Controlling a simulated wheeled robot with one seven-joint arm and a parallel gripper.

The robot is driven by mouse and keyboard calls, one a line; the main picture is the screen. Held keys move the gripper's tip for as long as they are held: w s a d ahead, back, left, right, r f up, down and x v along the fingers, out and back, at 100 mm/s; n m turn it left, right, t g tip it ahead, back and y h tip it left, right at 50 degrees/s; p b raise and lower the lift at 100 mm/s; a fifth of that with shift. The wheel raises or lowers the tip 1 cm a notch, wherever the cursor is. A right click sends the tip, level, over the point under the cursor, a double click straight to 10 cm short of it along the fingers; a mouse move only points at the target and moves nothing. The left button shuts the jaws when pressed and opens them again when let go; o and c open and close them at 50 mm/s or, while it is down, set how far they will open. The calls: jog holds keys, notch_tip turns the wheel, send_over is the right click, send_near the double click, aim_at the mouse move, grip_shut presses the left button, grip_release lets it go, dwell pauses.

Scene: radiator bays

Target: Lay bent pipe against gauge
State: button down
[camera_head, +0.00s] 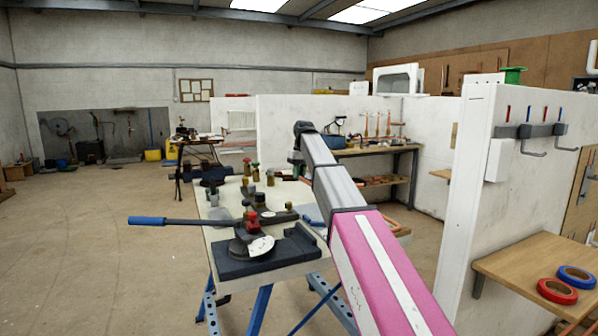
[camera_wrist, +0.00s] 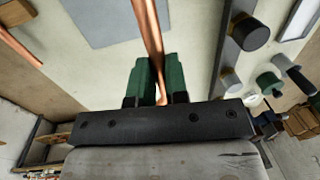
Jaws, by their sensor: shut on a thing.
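In the wrist view a copper pipe (camera_wrist: 148,28) runs from the top edge down between the green jaw pads of my gripper (camera_wrist: 157,76), which is shut on it. The pipe is above a pale bench top; its far end and any bend are out of view. A dark bar with round pegs (camera_wrist: 236,48) lies right of the pipe, apart from it; I cannot tell whether it is the gauge. A flat grey sheet (camera_wrist: 100,20) lies on the bench to the left. In the head view my arm hides the gripper and pipe.
In the head view a pipe bender (camera_head: 262,252) with a blue-ended lever (camera_head: 147,221) sits on the bench's near end. Several fittings (camera_head: 254,171) stand farther back. A white partition (camera_head: 472,195) is at right, beside a wooden shelf (camera_head: 540,262) with tape rolls. Floor at left is clear.

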send_over(299, 209)
jog(key=shift+f, duration=4.95)
jog(key=shift+f+y, duration=0.1)
jog(key=shift+y, duration=0.3)
jog(key=shift+g, duration=0.3)
jog(key=shift+d+f, duration=0.1)
jog(key=shift+f, duration=1.35)
jog(key=c, duration=1.1)
grip_release()
jog(key=shift+o, duration=0.2)
jog(key=shift+d, duration=0.15)
jog(key=shift+c, duration=0.3)
